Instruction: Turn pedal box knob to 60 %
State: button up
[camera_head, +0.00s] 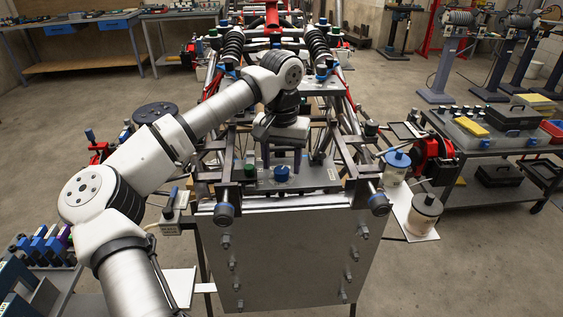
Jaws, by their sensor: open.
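A small blue knob (281,173) sits on a grey metal plate (325,178) at the front end of the tube chassis. A small green knob (250,166) stands to its left. The frame shows no readable label or scale, so I cannot tell which is the pedal box knob or its setting. My gripper (283,163) points down over the plate, with its dark fingers apart and nothing seen between them. It is just above and behind the blue knob in the picture. I cannot tell whether a finger touches anything.
A bolted front panel (290,260) hangs below the plate. Dark chassis tubes and round end fittings (378,204) flank it. A cart (480,165) with boxes stands at right, with jars (424,213) on a small shelf nearer. A workbench (90,40) is at the back left.

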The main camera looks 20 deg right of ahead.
jog(key=shift+f, duration=0.8)
jog(key=shift+c, duration=0.4)
jog(key=c, duration=0.9)
